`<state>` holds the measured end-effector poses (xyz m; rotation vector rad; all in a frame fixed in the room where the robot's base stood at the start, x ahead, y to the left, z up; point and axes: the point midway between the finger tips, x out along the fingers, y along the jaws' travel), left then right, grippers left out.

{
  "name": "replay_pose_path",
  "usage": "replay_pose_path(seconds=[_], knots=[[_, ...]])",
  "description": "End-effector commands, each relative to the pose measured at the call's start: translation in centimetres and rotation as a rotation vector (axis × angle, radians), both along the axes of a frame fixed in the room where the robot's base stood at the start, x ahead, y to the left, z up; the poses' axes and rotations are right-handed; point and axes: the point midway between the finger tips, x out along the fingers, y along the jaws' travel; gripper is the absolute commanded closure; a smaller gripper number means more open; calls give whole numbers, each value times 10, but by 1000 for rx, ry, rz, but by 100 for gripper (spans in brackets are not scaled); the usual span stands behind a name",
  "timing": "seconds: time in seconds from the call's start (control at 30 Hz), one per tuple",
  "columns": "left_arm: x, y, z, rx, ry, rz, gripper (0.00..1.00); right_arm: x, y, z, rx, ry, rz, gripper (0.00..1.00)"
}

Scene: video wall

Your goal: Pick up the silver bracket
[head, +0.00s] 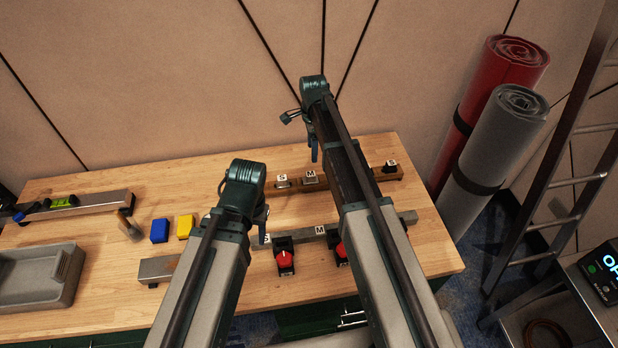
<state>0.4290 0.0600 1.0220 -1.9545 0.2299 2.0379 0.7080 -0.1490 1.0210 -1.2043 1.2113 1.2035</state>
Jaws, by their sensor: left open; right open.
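A short silver-grey metal piece (158,268) lies at the front of the wooden workbench, partly hidden by my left arm; it may be the silver bracket, but I cannot tell. Small silver pieces also sit on the back rail (350,182) by the S and M labels. My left gripper (243,211) is open above the bench, right of the yellow block, with its jaws partly hidden by its arm. My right gripper (302,134) is open and higher, over the back edge of the bench in front of the wall. Both look empty.
Blue (159,231) and yellow (184,227) blocks, a grey tray (72,274) and a spirit level (95,202) occupy the left. A front rail with red knobs (285,259) crosses the right. Rolled mats (497,139) and a ladder (555,180) stand beyond the bench.

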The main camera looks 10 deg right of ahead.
Motion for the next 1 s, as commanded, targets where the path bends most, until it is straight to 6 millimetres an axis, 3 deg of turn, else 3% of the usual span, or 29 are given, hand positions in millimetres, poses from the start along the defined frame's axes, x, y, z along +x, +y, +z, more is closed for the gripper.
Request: replay_pose_path(seconds=[0.6, 1.0], knots=[[0, 0, -80, 0, 0, 2, 50, 1, 1, -80, 0, 0, 3, 30], [0, 0, -89, 0, 0, 2, 50, 2, 2, -89, 0, 0, 3, 30]])
